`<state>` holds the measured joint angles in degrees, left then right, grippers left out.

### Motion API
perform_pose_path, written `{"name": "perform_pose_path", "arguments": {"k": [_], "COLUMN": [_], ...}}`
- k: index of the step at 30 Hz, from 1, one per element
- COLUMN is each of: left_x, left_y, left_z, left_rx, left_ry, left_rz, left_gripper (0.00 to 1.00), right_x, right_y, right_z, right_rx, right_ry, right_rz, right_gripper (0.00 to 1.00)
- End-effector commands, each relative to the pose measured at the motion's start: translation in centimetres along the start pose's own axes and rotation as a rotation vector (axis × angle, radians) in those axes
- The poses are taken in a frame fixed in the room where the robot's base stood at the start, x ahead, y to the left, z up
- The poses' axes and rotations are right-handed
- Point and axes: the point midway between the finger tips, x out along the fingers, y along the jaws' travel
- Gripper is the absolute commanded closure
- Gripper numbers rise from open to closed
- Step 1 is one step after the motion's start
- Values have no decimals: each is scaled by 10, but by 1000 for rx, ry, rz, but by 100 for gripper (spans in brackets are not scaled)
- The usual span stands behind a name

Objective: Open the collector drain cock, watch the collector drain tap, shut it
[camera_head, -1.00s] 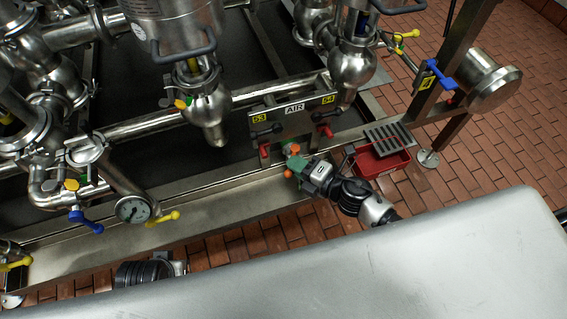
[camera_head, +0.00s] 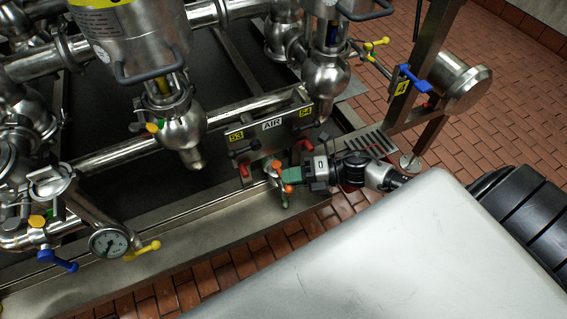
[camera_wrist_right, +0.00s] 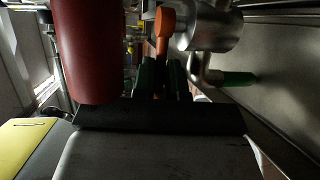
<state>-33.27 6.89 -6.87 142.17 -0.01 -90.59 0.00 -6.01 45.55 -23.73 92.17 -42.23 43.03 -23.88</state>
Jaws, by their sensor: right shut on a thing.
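The collector drain cock (camera_head: 277,166) has an orange handle and sits below the AIR panel, at the edge of the steel frame. Its ball-ended handle (camera_head: 289,188) points down and to the right. My right gripper (camera_head: 283,176), with green fingers, comes in from the right and is shut on the handle. In the right wrist view the orange handle (camera_wrist_right: 163,30) stands up between the green fingers (camera_wrist_right: 160,78). A bent steel tap pipe (camera_wrist_right: 205,70) with a green end is right of it. I cannot tell whether liquid runs from it. My left gripper is out of view.
The AIR panel (camera_head: 272,124), with red-and-black handles 53 and 54, is just above my gripper. A dark red cylinder (camera_wrist_right: 88,50) stands close on the left in the wrist view. A slotted grate (camera_head: 372,142) lies beyond my arm. Brick floor is at the right.

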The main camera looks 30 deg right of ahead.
Motion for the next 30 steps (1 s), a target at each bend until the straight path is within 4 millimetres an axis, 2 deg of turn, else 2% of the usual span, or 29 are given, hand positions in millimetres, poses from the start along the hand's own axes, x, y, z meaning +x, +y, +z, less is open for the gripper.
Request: {"name": "perform_pose_path", "arguments": {"k": [1,12,13,18,26,30], "left_x": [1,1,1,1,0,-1], "left_y": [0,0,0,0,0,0], "left_z": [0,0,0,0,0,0], "left_rx": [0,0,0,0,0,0], "left_ry": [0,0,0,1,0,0], "left_rz": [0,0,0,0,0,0], "left_gripper": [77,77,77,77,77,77], "right_x": [0,-1,-1,-1,-2,-14], "right_y": [-5,-5,-5,-4,-2,-2], "right_z": [-7,-7,-7,-6,-3,-3], "right_rx": [5,3,3,3,1,2], "right_ry": [16,19,19,17,10,9], "right_rz": [-6,-5,-5,-4,-2,-5], "right_gripper": [100,100,85,62,62,62]}}
